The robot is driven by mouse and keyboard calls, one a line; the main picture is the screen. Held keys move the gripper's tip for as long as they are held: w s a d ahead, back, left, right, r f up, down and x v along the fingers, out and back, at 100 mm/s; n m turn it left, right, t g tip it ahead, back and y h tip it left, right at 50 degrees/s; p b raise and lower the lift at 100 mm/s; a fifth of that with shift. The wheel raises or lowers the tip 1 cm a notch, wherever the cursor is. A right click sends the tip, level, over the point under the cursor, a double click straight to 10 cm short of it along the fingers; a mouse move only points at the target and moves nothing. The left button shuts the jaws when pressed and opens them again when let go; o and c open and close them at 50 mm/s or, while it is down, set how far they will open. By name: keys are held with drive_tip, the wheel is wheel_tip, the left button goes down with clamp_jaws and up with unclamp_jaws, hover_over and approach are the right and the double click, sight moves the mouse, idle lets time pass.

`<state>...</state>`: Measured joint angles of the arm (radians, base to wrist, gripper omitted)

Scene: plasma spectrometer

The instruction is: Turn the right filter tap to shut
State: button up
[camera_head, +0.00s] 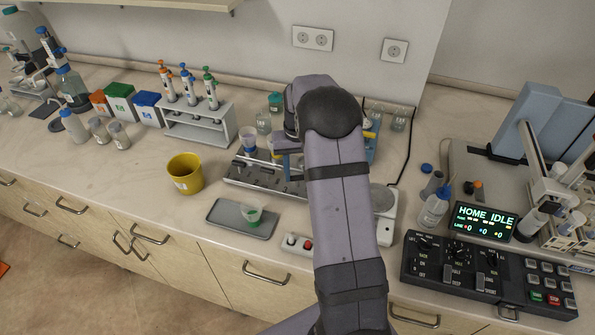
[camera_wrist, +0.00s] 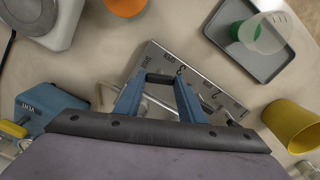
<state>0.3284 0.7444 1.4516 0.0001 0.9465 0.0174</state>
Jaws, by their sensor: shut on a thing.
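The filter manifold (camera_head: 235,180) is a grey metal bar on the bench with several dark taps along its front. Its labelled plate (camera_wrist: 150,57) also shows in the wrist view, with SHUT and other marks by the taps. My gripper (camera_wrist: 162,77) has blue fingers and is at the manifold's right end, on the left in the wrist view. It is shut on the right filter tap, which is mostly hidden between the fingertips. The tap's exact angle cannot be told. In the head view my arm hides that end of the manifold.
A blue VENT unit (camera_wrist: 40,105) is close by my gripper. A white device (camera_head: 386,202) stands to the right. A control panel (camera_head: 470,270) is farther right.

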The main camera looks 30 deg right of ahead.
drive_tip(key=m, duration=0.4)
drive_tip(key=shift+r+m, duration=0.1)
drive_tip(key=shift+m, duration=0.3)
idle(0.4)
drive_tip(key=o, duration=1)
drive_tip(key=shift+o, duration=0.2)
drive_tip(key=shift+r+b, duration=1.25)
drive_tip(key=shift+r, duration=2.4)
drive_tip(key=shift+r, duration=0.15)
wheel_tip(320, 180, up, 8)
drive_tip(key=p, duration=0.8)
hover_over(297, 176)
